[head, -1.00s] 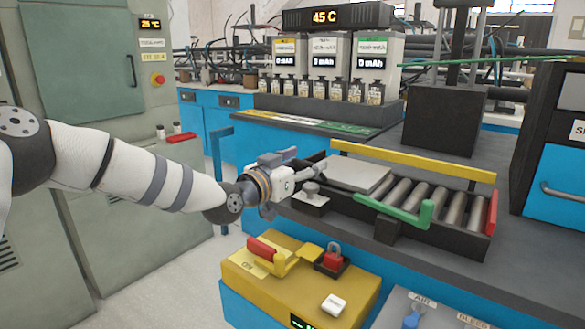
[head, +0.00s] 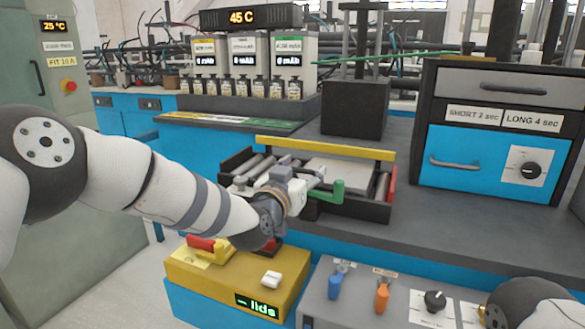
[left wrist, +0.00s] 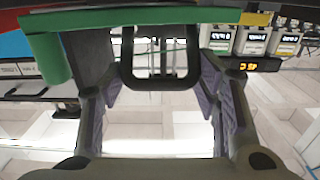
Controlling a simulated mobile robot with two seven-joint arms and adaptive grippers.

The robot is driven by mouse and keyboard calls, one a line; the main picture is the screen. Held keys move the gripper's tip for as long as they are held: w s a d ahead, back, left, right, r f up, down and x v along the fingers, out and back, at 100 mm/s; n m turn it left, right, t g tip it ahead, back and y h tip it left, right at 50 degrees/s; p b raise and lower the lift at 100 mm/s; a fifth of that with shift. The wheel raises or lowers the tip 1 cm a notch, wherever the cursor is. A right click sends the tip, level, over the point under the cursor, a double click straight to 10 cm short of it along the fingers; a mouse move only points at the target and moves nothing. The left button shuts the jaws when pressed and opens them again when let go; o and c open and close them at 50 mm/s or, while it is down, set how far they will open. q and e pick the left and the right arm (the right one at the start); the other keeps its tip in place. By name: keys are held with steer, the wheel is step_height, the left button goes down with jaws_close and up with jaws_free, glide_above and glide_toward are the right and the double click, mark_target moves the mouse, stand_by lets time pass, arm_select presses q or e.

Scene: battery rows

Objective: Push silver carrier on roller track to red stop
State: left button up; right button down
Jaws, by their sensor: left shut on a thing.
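The silver carrier (head: 340,172), a flat grey plate, lies on the roller track (head: 345,207) in the head view. It is near the track's right end, with a narrow gap showing before the red stop (head: 392,184). In the left wrist view the gripper's two fingers (left wrist: 162,85) frame a dark loop shape; the held part is unclear there. My right gripper is out of view.
A yellow rail (head: 325,148) runs behind the track. A yellow box (head: 225,278) with a red handle stands in front.

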arm_select(q)
steer(key=o, duration=1.4)
steer(key=v, duration=1.2)
